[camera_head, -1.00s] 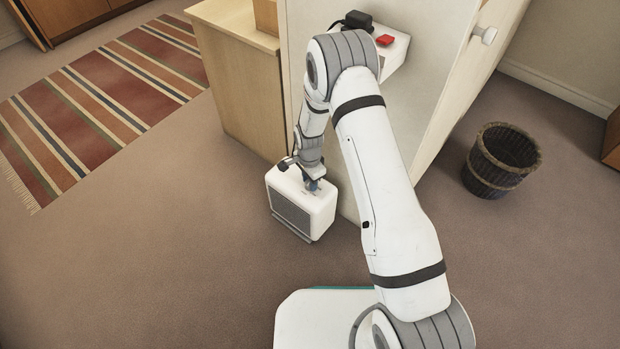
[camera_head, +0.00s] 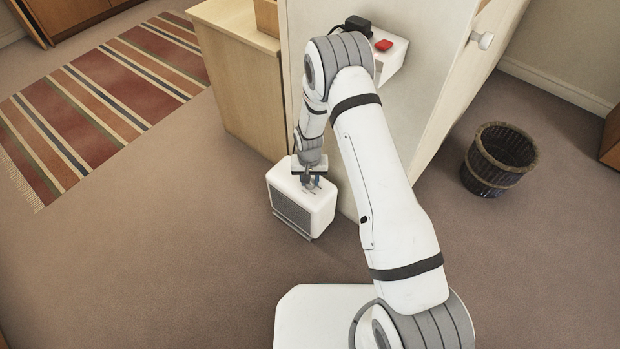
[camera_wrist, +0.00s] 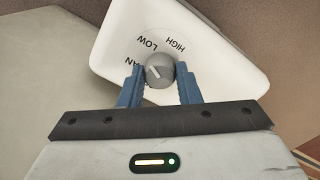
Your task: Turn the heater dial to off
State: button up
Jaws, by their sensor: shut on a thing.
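The heater (camera_head: 318,208) is a white box with a grey front grille, standing on the carpet beside the white panel. Its white top also shows in the wrist view (camera_wrist: 225,75). The round grey dial (camera_wrist: 159,70) on that top has a white pointer mark, slanting toward the upper left in the wrist view, on the side of LOW and a partly covered label ending in "AN". HIGH is at the upper right of the dial. No OFF label shows. My gripper (camera_head: 311,184) points down at the heater top. Its blue fingers (camera_wrist: 160,77) are shut on the dial from both sides.
The white panel (camera_head: 420,110) stands close behind the heater, with a white box with a red switch (camera_head: 384,45) above. A wooden cabinet (camera_head: 240,95) is behind left. A dark basket (camera_head: 500,160) stands at the right. Carpet in front and left is clear.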

jog(key=n, duration=0.4)
jog(key=shift+n+p, duration=0.35)
jog(key=shift+n, duration=0.05)
dwell(0.4)
jog(key=o, duration=1)
notch_tip(320, 180, up, 8)
jog(key=p, duration=0.2)
jog(key=shift+s+f+p, duration=0.1)
jog(key=shift+p, duration=0.3)
jog(key=shift+s, duration=0.1)
